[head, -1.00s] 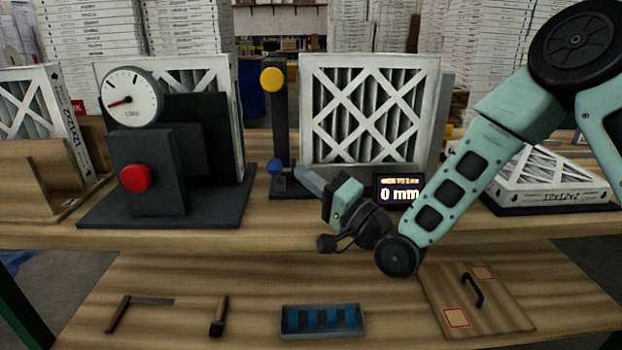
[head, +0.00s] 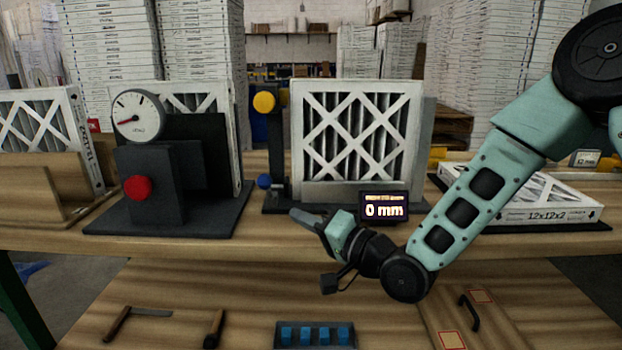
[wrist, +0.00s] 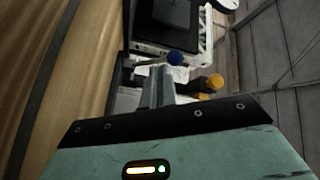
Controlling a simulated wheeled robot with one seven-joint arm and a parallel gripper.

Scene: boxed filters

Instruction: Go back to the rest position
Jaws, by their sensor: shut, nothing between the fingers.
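My gripper (head: 306,220) is at the front edge of the upper bench, in front of the standing boxed filter (head: 357,140) in the head view. Its fingers are together and hold nothing. The fingers also show in the wrist view (wrist: 157,88), pointing towards the blue knob (wrist: 174,58). In the head view the blue knob (head: 264,181) sits low on a dark post with a yellow knob (head: 264,102) at its top. My arm reaches in from the right.
A display (head: 384,207) reading 0 mm stands just right of my gripper. A dial gauge (head: 139,117) and red button (head: 137,188) stand at left. A flat filter (head: 540,197) lies at right. The lower shelf holds a blue-block tray (head: 314,335) and tools.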

